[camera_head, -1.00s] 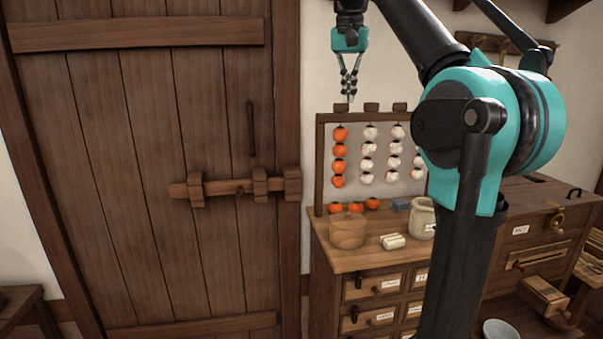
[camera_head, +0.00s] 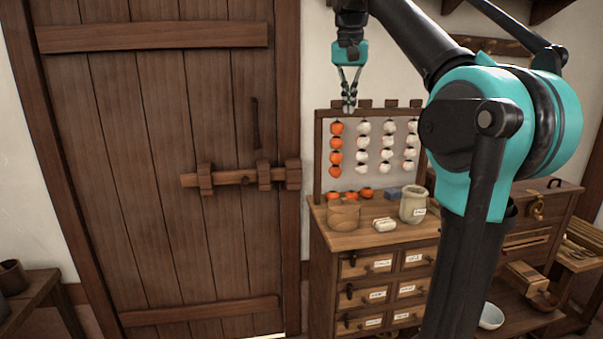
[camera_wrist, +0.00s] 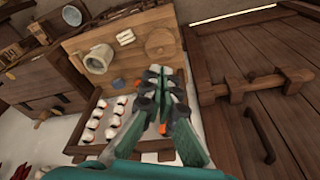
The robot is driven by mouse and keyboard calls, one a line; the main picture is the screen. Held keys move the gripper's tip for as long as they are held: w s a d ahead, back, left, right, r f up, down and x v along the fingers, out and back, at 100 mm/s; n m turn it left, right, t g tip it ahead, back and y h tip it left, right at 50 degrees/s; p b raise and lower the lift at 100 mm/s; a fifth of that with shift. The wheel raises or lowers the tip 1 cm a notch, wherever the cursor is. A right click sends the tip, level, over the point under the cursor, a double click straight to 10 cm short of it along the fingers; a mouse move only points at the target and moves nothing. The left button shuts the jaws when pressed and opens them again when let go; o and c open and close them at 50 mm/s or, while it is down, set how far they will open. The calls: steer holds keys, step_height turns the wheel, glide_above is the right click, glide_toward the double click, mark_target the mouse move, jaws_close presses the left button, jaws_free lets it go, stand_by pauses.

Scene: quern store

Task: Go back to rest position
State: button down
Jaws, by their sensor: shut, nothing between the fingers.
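My gripper (camera_head: 348,108) is shut and empty, its fingertips together, raised in the air. In the head view it appears over the top edge of a wooden board (camera_head: 318,150) with rows of orange and white round pieces. In the wrist view my gripper (camera_wrist: 163,75) points toward the cabinet top, with the board's pieces (camera_wrist: 114,118) to its left and partly behind it. My arm fills the right half of the head view.
A drawer cabinet (camera_head: 340,238) bears a round wooden box (camera_head: 343,215), a pale jar (camera_head: 412,206) and white blocks (camera_head: 384,224). A barred plank door (camera_head: 150,180) stands at left. A white bowl (camera_head: 491,316) sits low right. Air left of my gripper is clear.

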steer(key=s+d+f+n, duration=0.1)
steer(key=d+f, duration=0.1)
steer(key=f, duration=1.1)
steer(key=s+d+f+n, duration=0.1)
steer(key=d+f, duration=0.1)
steer(key=f, duration=1.1)
steer(key=s+d+f+t, duration=0.1)
steer(key=s+f, duration=0.8)
steer(key=f, duration=0.4)
steer(key=s+d+f+n, duration=0.1)
steer(key=s+f, duration=0.9)
steer(key=f, duration=0.3)
steer(key=shift+s+d+f+n+t+y, duration=0.15)
steer(key=shift+s+d+n+t+y, duration=0.15)
steer(key=shift+d+t, duration=0.1)
steer(key=shift+a, duration=0.1)
